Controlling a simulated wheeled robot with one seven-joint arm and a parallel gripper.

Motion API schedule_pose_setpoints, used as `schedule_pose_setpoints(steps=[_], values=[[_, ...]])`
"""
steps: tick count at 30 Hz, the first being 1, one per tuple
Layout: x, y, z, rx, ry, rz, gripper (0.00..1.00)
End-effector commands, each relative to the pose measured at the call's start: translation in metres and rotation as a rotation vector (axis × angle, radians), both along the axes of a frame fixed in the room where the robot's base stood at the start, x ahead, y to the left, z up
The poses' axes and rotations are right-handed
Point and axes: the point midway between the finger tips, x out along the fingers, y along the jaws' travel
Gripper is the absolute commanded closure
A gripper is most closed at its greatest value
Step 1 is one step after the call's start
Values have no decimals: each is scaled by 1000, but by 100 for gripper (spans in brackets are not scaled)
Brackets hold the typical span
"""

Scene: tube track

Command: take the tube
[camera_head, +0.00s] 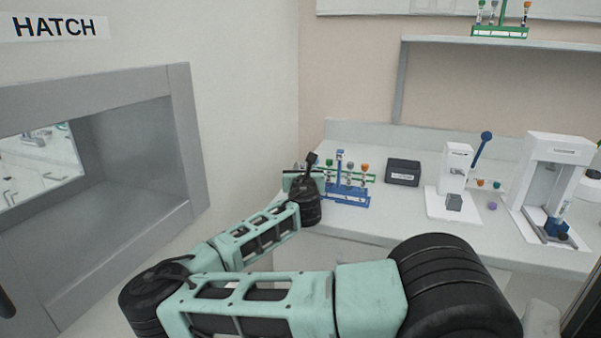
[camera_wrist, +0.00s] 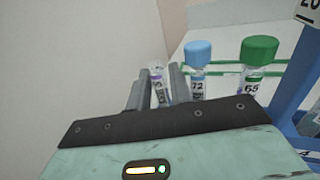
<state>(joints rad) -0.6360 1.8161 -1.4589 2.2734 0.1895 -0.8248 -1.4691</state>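In the wrist view, a clear tube (camera_wrist: 158,88) with a pale top and purple marks shows between the two fingers of my gripper (camera_wrist: 156,84). The fingers are apart, with a small gap on either side of the tube; it looks a little beyond them, and its lower part is hidden. To its right stand a blue-capped tube (camera_wrist: 197,70) marked 72 and a green-capped tube (camera_wrist: 257,70) marked 65. In the head view, my gripper (camera_head: 304,178) is at the left end of the blue and green rack (camera_head: 350,198) and hides part of it.
On the counter (camera_head: 400,222), a dark box (camera_head: 403,172), a white device with a blue-knobbed lever (camera_head: 458,170) and a larger white machine (camera_head: 551,180) stand right of the rack. Another green rack (camera_head: 500,31) is on the shelf. A wall hatch (camera_head: 190,130) is at left.

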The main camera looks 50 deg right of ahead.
Motion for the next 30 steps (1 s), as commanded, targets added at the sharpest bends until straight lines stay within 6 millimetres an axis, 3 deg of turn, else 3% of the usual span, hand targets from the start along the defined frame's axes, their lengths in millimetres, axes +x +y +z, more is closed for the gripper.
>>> schedule_pose_setpoints(steps=[6,7,9,20,23,30], values=[[0,1,0,0,0,1,79],[-1,0,0,0,0,1,82],[0,0,0,0,0,1,99],[0,0,3,0,-1,0,100],[0,0,14,0,-4,-1,100],[0,0,62,0,-6,0,100]])
